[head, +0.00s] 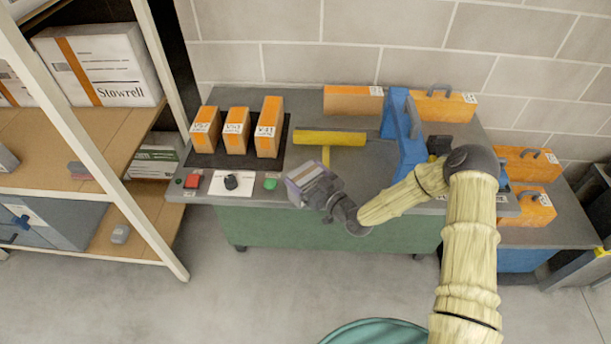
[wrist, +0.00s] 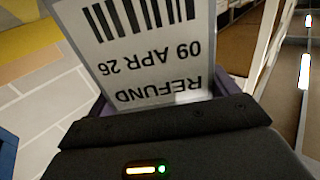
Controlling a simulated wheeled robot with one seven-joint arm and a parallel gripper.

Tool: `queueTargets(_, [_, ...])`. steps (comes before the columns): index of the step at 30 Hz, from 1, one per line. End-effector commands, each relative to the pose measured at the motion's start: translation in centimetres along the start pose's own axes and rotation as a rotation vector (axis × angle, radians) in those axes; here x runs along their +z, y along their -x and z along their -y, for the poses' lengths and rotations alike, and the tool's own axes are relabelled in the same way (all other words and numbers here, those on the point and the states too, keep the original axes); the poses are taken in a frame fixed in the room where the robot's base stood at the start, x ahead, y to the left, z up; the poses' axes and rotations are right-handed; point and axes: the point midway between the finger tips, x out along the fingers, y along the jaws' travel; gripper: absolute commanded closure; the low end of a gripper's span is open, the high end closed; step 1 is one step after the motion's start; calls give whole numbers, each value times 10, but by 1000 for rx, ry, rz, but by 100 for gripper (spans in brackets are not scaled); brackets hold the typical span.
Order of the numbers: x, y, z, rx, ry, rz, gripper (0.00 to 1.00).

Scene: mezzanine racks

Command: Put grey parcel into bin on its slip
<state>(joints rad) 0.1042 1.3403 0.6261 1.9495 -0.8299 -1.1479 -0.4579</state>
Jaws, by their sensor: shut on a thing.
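My gripper (head: 322,194) is shut on a grey-purple parcel (head: 300,189) and holds it over the front edge of the green bench. In the wrist view the parcel (wrist: 226,84) fills the jaws. Its white slip (wrist: 140,45) faces the camera, with a barcode and upside-down text reading "REFUND" and "09 APR 26". Orange containers with white labels and handles stand at the right: one at the back (head: 445,108), two on the lower side table (head: 525,166) (head: 528,210). Their label text is too small to read. Which one matches the slip I cannot tell.
Three orange-topped labelled boxes (head: 236,128) stand on a dark mat at the bench's left. A yellow bar (head: 330,138) and a blue upright panel (head: 403,140) occupy the middle. A red button (head: 192,182) and green button (head: 270,184) sit at the front edge. Shelving (head: 90,140) stands left.

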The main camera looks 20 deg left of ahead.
Motion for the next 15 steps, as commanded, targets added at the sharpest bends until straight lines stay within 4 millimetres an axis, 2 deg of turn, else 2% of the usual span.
queueTargets(13, [8, 0, 0, 0, 1, -3, 46])
queueTargets(14, [8, 0, 0, 0, 1, -1, 10])
queueTargets(15, [7, 0, 0, 0, 1, -1, 2])
